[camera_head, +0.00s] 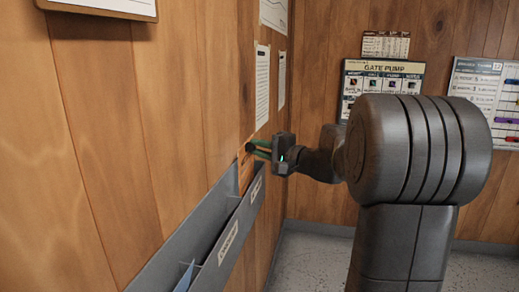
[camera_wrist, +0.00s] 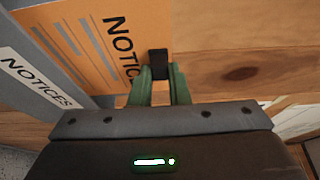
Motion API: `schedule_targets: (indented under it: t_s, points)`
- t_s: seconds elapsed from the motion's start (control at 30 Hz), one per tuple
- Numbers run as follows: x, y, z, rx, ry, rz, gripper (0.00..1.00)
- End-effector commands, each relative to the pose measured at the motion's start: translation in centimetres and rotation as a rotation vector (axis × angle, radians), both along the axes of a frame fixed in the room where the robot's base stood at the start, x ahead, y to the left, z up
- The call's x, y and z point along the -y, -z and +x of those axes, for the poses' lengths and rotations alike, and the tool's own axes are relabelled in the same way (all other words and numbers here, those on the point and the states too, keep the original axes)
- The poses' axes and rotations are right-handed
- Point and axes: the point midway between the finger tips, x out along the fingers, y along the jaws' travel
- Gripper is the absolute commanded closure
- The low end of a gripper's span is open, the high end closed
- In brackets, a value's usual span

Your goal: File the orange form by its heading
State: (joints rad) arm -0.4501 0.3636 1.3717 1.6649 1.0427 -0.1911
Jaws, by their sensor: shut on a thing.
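The orange form (camera_wrist: 85,40) is upright against the wood wall, its printed heading starting "NOTIC", the rest hidden by my gripper. My gripper (camera_wrist: 159,72) is shut on the form's edge by the heading. In the head view, my gripper (camera_head: 254,149) is above the far end of a grey wall rack (camera_head: 172,262), with the form (camera_head: 246,172) below the fingers. The form's lower part passes behind the front of the far pocket, whose label (camera_wrist: 38,78) reads "NOTICES"; how deep it sits I cannot tell. A nearer pocket has a label (camera_head: 228,243) too small to read.
A blue sheet (camera_head: 185,277) stands in the nearer pocket. A clipboard (camera_head: 110,8) and several papers (camera_head: 262,85) hang on the left wall above the rack. A "GATE PUMP" board (camera_head: 382,80) and a chart (camera_head: 488,100) are on the back wall. The floor (camera_head: 318,255) beyond is clear.

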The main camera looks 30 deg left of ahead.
Motion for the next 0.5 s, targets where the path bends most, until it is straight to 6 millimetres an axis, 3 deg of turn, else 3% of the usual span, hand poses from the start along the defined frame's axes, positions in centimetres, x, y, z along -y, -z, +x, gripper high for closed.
schedule_targets:
  t_s: [0.07, 0.1, 0.2, 0.5]
  points:
    - [0.0, -0.01, 0.0, 0.0, 0.0, 0.0, 1.0]
    - [0.0, -0.01, 0.0, 0.0, 0.0, 0.0, 0.79]
    - [0.0, 0.0, 0.0, 0.0, 0.0, 0.0, 0.59]
    - [0.1, 0.02, 0.01, 0.0, 0.0, 0.0, 0.59]
